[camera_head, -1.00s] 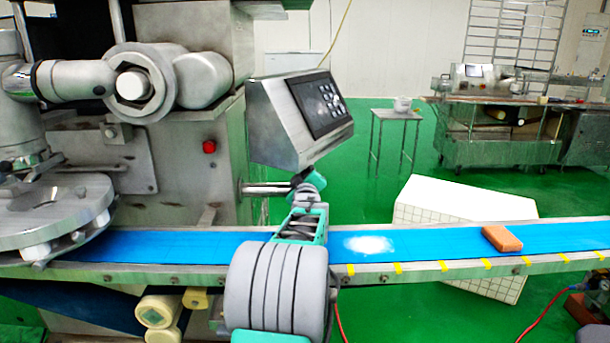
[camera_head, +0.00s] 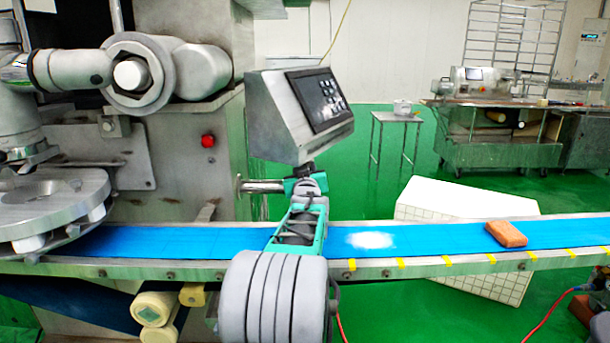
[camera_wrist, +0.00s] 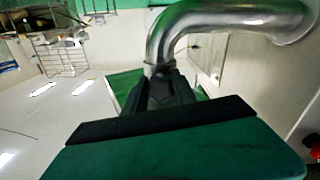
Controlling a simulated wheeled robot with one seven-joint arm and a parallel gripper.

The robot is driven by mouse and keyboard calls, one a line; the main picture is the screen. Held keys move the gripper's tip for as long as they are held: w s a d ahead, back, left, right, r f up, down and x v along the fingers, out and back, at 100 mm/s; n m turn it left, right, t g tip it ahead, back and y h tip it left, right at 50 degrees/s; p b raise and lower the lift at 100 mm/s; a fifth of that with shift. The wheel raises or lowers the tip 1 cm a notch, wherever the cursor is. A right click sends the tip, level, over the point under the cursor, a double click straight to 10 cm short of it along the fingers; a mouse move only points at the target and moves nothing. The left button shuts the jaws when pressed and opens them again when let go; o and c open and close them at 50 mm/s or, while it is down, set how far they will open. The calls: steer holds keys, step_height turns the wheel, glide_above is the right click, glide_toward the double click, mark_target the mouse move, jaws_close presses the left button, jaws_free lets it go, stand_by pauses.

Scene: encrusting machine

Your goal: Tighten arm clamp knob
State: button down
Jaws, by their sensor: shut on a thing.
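The control box (camera_head: 298,118) with a dark keypad screen hangs above the belt, beside a bent steel pipe arm (camera_head: 262,187) from the machine. My gripper (camera_head: 303,172) is directly under the box, by the pipe's end. In the wrist view the bent pipe (camera_wrist: 215,22) comes down to a dark faceted piece at my gripper (camera_wrist: 165,88). My gripper is shut on the clamp knob there. The knob itself is largely hidden, and I cannot clearly separate it from the dark fingertips.
A blue belt (camera_head: 450,237) runs under my arm, with white powder (camera_head: 370,240) and an orange-brown block (camera_head: 506,234) on it. The steel machine with a red button (camera_head: 207,141) stands left. A white box (camera_head: 430,205) stands behind the belt. Green floor is open beyond.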

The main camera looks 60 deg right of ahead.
steer(key=m+b, duration=0.1)
steer(key=m, duration=0.2)
steer(key=shift+f+m, duration=0.15)
steer(key=shift+m, duration=0.15)
steer(key=shift+m+b, duration=0.35)
steer(key=shift+m, duration=1.35)
steer(key=c, duration=1)
jaws_free()
